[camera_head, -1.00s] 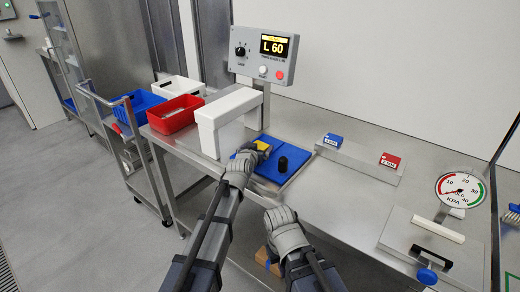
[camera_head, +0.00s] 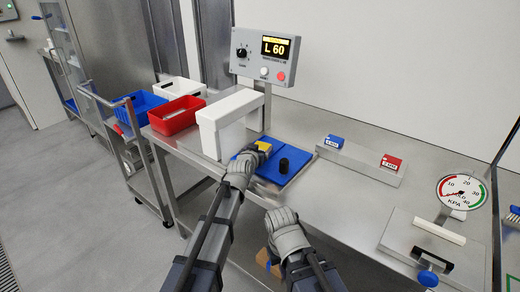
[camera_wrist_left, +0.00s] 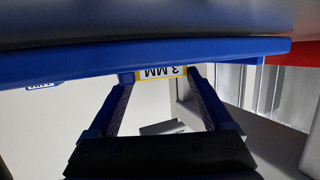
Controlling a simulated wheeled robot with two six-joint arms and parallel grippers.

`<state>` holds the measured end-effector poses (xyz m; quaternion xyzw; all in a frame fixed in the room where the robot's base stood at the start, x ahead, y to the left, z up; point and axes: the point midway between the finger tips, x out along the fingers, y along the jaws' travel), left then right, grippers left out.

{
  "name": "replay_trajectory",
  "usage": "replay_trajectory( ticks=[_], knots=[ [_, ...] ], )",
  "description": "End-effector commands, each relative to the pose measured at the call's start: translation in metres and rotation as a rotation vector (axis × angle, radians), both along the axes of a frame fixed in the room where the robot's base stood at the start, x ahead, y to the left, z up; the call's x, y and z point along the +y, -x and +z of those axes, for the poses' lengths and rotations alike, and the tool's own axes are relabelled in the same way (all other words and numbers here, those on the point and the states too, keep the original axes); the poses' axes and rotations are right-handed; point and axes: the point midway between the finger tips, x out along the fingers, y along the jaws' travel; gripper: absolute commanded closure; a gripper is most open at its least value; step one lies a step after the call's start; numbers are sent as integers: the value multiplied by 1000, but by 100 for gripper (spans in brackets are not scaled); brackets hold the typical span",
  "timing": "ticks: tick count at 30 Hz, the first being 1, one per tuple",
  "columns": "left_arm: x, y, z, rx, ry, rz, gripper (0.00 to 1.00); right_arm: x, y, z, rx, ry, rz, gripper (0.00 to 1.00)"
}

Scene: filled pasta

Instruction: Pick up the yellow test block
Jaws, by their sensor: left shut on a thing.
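The yellow test block (camera_head: 263,147) is on or just over the blue mat (camera_head: 294,157), beside a black cylinder (camera_head: 284,165). My left gripper (camera_head: 254,152) reaches it from the near side and partly hides it. In the left wrist view, the block (camera_wrist_left: 160,73) shows a white label reading "3 MM" between the tips of the two fingers (camera_wrist_left: 158,90), which are shut on it. I cannot tell whether the block is clear of the mat. My right gripper (camera_head: 282,214) hangs at the table's front edge; its fingers cannot be made out.
A white arch (camera_head: 230,115) stands left of the mat, under a panel (camera_head: 265,55) reading "L 60". Red (camera_head: 172,122) and blue (camera_head: 131,109) bins lie further left.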

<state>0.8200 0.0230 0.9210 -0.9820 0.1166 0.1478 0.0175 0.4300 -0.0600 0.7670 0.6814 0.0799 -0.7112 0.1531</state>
Motion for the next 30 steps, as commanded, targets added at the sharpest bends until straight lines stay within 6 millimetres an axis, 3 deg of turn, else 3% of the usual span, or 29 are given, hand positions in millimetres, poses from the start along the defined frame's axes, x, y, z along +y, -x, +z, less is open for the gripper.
replay_trajectory(
  ticks=[8,21,30],
  knots=[
    [0,0,24,0,0,0,80,0,0,24,0,0,0,100],
    [0,0,90,1,-1,1,80,0,0,90,0,0,-1,100],
    [0,0,99,1,-1,1,80,0,0,100,0,0,-1,100]
  ],
)
